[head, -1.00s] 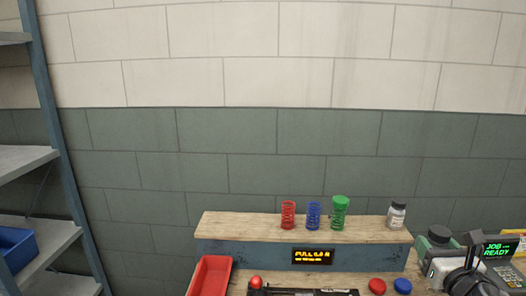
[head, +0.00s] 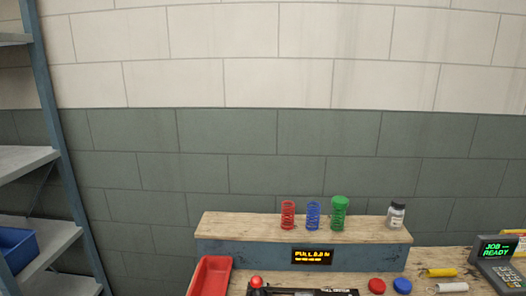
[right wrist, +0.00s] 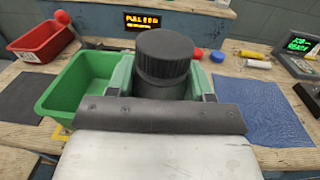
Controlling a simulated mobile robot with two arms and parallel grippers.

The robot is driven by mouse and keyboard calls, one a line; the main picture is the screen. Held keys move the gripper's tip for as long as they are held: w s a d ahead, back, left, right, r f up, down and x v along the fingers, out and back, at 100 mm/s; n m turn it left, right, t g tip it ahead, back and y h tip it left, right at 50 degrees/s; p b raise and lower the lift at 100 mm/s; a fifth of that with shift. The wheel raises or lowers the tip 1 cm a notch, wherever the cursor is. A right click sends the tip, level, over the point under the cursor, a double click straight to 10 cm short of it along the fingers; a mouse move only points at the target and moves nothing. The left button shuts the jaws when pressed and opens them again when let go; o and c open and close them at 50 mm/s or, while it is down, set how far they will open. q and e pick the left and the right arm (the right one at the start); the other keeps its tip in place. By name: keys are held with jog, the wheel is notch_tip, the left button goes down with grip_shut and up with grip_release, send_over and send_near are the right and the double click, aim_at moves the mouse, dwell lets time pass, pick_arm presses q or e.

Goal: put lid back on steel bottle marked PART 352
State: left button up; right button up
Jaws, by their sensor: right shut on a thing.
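A black ribbed round lid (right wrist: 164,55) is in the right wrist view, with a dark cylindrical part below it. My right gripper (right wrist: 163,88) is shut on it, with a finger and green pad at either side. The lower end of the dark part is hidden behind the gripper's black front plate. The right gripper is outside the head view. My left gripper is in neither view. I see no steel bottle marked PART 352 in these frames.
A green bin (right wrist: 80,85), a red tray (right wrist: 40,42) and a blue mat (right wrist: 262,110) lie on the bench. Red, blue and green springs (head: 313,216) and a small jar (head: 396,216) stand on the raised shelf. A terminal (head: 498,252) reads JOB READY.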

jog(key=shift+s+a+f, duration=0.5)
jog(key=shift+s+a, duration=0.25)
jog(key=shift+a, duration=0.1)
jog(key=shift+d, duration=0.1)
dwell(0.4)
jog(key=w+a+n+g+y, duration=0.2)
jog(key=w+a+n+y, duration=0.1)
jog(key=a, duration=0.4)
jog(key=w+a+r+n+g+y, duration=0.1)
jog(key=w+a+n+g+y, duration=0.1)
jog(key=a+n+y, duration=0.3)
jog(key=w+a+y, duration=0.1)
jog(key=a+y, duration=0.1)
jog(key=y, duration=0.1)
jog(key=shift+y, duration=0.3)
